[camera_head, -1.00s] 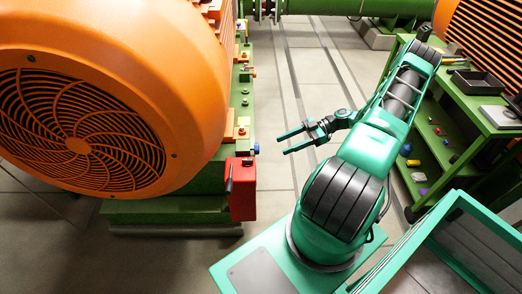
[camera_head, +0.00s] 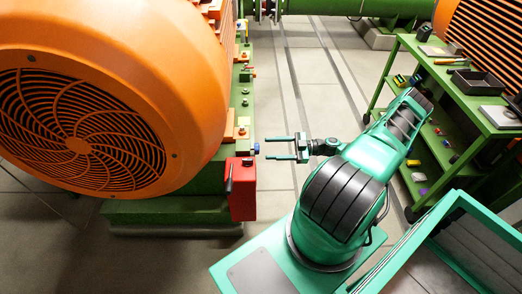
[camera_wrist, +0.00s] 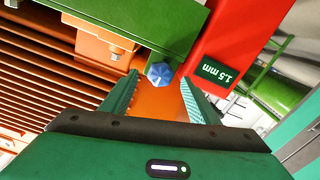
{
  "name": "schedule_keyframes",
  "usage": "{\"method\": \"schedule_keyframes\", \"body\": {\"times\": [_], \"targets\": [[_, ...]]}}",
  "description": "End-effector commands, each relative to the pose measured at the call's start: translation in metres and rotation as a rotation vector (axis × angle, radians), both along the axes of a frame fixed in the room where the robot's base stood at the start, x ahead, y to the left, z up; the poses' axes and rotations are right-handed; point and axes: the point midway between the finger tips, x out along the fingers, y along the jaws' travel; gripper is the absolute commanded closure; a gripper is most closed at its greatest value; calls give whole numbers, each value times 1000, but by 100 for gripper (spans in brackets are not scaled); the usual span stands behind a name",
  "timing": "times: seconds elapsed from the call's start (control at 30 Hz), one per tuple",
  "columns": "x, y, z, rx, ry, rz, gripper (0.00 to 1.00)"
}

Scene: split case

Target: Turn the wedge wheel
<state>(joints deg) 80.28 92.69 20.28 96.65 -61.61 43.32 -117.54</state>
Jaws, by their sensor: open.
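The wedge wheel looks to be the small blue faceted knob (camera_head: 256,147) on the side of the green base, just above the red box. In the wrist view the blue knob (camera_wrist: 160,73) shows ahead between my fingertips, beside the red box. My gripper (camera_head: 270,147) is open, its two fingers pointing left at the knob, with a small gap before it. In the wrist view my gripper (camera_wrist: 160,80) has nothing between its fingers. I cannot tell whether the fingertips reach the knob's depth.
The red box (camera_head: 242,190) with a dark lever sits just below the knob; its label (camera_wrist: 217,72) reads 1.5 mm. The large orange motor (camera_head: 190,80) stands on a green base at left. A green tool cart (camera_head: 470,105) is at right.

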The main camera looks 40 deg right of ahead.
Motion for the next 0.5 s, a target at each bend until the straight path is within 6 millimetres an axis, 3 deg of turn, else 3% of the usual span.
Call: {"method": "schedule_keyframes", "body": {"times": [0.2, 0.5], "targets": [[16, 25, 1, 1, -1, 1, 45], [22, 33, 0, 0, 1, 0, 45]]}}
